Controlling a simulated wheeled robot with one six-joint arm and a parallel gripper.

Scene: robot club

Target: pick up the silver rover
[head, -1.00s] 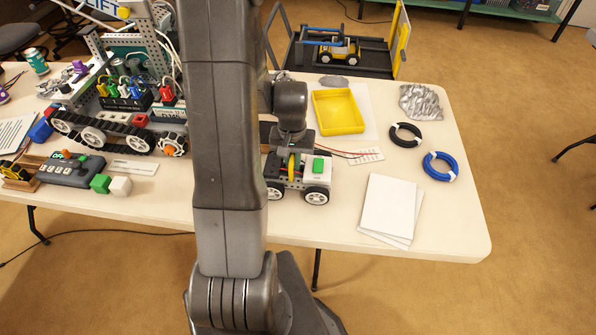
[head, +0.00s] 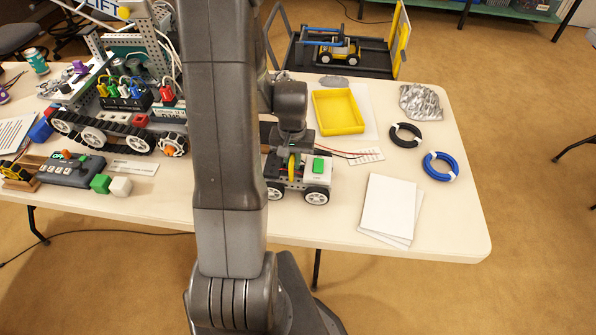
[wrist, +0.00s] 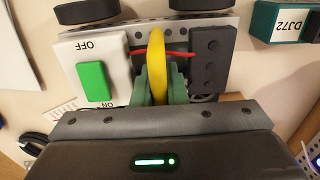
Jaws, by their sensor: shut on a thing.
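The silver rover (head: 309,176) is on the white table (head: 340,225), just right of my arm. It has black wheels with light hubs, a white box with a green switch, and a yellow strap. In the wrist view the rover's white box (wrist: 112,60) reads OFF and ON, and a dark block is on its other side. My gripper (wrist: 157,88) is shut on the upright yellow strap, with a greenish finger on each side.
A yellow tray (head: 317,112), black coil (head: 405,135), blue coil (head: 440,167) and white sheets (head: 388,207) lie to the right. A large tracked robot (head: 105,130) and a control box (head: 65,170) stand left. The table's front edge is close to the rover.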

